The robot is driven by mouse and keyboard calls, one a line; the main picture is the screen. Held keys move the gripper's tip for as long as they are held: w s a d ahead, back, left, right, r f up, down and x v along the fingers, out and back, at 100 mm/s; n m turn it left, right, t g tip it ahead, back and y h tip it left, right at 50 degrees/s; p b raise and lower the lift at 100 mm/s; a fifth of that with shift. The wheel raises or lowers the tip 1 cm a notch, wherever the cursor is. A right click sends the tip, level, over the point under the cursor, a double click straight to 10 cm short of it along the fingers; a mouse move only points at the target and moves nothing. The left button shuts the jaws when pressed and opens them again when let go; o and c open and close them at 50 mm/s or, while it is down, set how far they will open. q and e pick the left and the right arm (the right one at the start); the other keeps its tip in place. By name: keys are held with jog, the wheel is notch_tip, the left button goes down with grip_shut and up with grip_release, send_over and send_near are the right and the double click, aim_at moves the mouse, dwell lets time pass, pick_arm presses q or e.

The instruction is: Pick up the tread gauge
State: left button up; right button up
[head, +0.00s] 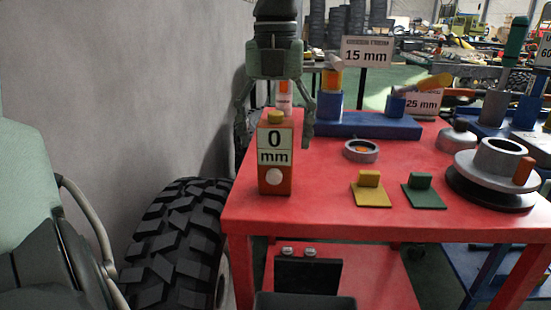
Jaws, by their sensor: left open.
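An upright orange block (276,183) with a "0 mm" label, a white round dial and a yellow top stands at the left side of the red table; it looks like the tread gauge, though no name shows on it. My left gripper (273,130) points down over it from above. Its two fingers are spread wide, one on each side of the block's top, with gaps between them and the block. It holds nothing. My right gripper is not in view.
The red table (330,212) also bears a grey ring (361,151), yellow (370,188) and green (424,190) angle pieces, and a grey hub (495,165) at right. A blue stand (370,125) lies behind. A black tyre (178,245) sits left of the table.

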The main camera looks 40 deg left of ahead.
pick_arm(q)
jog(key=shift+r, duration=0.1)
jog(key=c, duration=1.5)
